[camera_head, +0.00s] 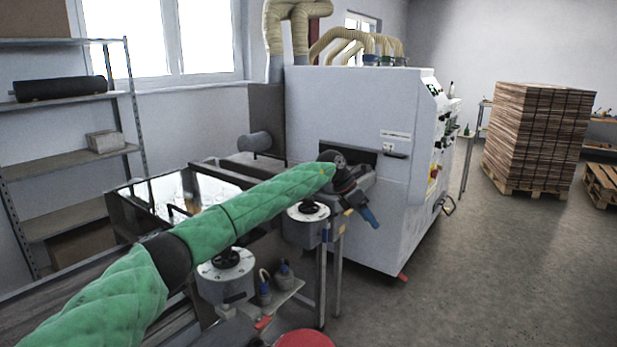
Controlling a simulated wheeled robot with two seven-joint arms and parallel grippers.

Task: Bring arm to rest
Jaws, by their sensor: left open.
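My left arm (240,213), in a green quilted sleeve, reaches from the lower left corner across the conveyor (125,208). My left gripper (366,211) is at its end, in front of the white machine's side near the dark slot. It is open, and I see nothing held in it. A blue tip points down and to the right. The arm hides part of the conveyor. My right gripper is not in view.
The white lacquering machine (350,110) stands behind the gripper. Round pots (226,275) and small bottles (284,275) stand below the arm. A red round lid (304,339) is at the bottom. Stacked boards (535,135) stand right; the floor (470,270) between is clear.

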